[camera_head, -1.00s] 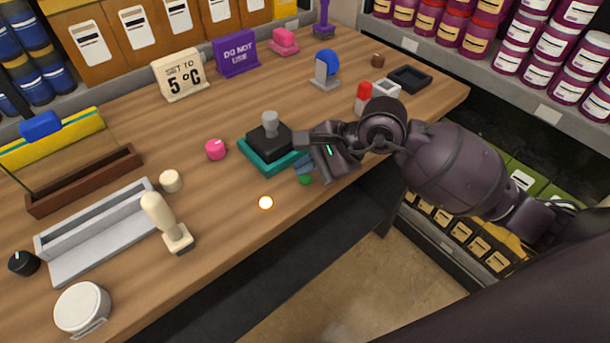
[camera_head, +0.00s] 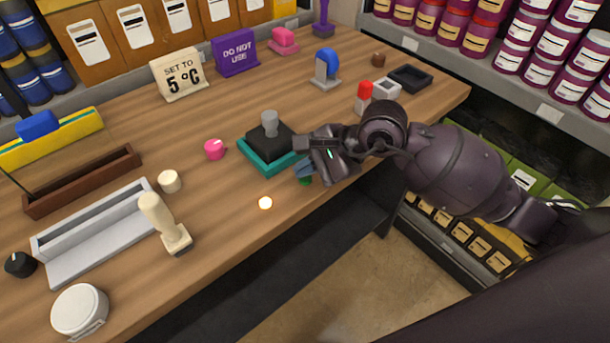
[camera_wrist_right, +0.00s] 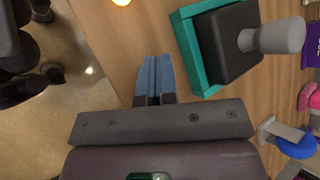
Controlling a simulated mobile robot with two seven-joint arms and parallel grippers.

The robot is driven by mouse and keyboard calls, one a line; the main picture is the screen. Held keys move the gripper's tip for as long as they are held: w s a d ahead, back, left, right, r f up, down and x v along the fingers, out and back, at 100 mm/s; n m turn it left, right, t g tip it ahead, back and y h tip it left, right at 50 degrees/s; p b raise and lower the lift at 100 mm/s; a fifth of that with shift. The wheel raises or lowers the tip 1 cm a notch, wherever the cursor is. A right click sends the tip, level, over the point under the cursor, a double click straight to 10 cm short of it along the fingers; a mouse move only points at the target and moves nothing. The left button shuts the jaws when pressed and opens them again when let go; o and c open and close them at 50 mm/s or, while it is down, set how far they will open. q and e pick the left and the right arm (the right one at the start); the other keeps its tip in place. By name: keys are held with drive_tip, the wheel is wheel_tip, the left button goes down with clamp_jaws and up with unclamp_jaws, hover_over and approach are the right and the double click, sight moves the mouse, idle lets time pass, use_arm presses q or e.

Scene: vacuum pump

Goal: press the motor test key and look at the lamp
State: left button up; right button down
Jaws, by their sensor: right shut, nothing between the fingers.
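My right gripper (camera_head: 305,172) is shut with nothing between its blue fingers, close to the table's front edge; its fingers also show in the wrist view (camera_wrist_right: 154,80). A small green button (camera_head: 305,181), probably the motor test key, shows just under the fingertips in the head view. The fingers hide most of it, and I cannot tell whether they touch it. It is hidden in the wrist view. The round lamp (camera_head: 265,203) glows pale white with a warm rim, left of the gripper; its edge shows in the wrist view (camera_wrist_right: 121,2). My left gripper is not in view.
A black block with a grey knob (camera_head: 270,122) on a teal base (camera_head: 262,160) stands right beside the gripper. A pink knob (camera_head: 215,149) and cream-handled stamp (camera_head: 164,225) stand left. The bare tabletop (camera_head: 225,200) around the lamp is clear.

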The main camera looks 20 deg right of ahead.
sight(306, 180)
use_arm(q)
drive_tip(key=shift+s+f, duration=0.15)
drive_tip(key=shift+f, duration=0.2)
use_arm(e)
drive_tip(key=shift+f, duration=0.4)
idle(0.5)
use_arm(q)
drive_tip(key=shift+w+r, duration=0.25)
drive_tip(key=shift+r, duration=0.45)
use_arm(e)
drive_tip(key=shift+r, duration=0.85)
drive_tip(key=shift+r+p, duration=1.5)
drive_tip(key=shift+r, duration=1.05)
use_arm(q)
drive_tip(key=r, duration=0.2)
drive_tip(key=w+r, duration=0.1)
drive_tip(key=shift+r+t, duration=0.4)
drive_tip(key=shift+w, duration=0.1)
use_arm(e)
drive_tip(key=shift+f, duration=0.1)
